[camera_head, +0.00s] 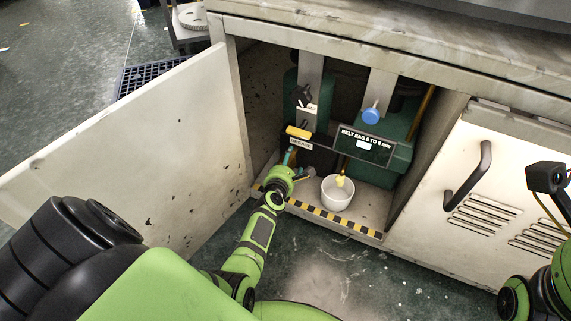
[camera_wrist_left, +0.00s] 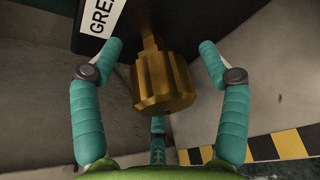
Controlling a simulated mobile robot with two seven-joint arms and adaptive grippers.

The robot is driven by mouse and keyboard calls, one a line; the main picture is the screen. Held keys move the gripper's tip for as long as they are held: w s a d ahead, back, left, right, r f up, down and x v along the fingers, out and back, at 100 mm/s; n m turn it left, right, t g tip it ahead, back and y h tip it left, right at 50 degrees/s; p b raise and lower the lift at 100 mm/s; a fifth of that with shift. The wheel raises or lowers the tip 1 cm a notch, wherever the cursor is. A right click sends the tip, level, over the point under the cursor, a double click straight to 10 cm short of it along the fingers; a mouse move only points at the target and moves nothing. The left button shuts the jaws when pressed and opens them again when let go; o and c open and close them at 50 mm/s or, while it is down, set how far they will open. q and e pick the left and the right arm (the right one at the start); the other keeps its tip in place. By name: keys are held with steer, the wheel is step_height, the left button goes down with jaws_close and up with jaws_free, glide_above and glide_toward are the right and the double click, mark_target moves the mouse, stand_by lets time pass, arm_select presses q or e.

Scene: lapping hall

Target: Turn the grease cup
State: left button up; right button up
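The grease cup (camera_wrist_left: 165,80) is a ribbed brass knob hanging under a dark bracket with a white label reading "GREA…" in the left wrist view. My left gripper (camera_wrist_left: 168,62) is open, with a teal finger on either side of the cup and a third finger below it. Clear gaps show between the side fingers and the brass. In the head view my left gripper (camera_head: 297,164) reaches into the open cabinet below the bracket, and the cup cannot be made out clearly there.
The open cabinet door (camera_head: 150,150) stands to the left. A white bowl (camera_head: 337,194) sits on the cabinet floor beside the gripper. A blue knob (camera_head: 372,115), a yellow handle (camera_head: 298,132) and a black valve (camera_head: 301,96) are above. A closed louvred door (camera_head: 500,190) is right.

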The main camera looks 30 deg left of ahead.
arm_select(q)
steer(key=shift+s+a+f, duration=0.1)
steer(key=shift+s, duration=0.05)
stand_by(0.5)
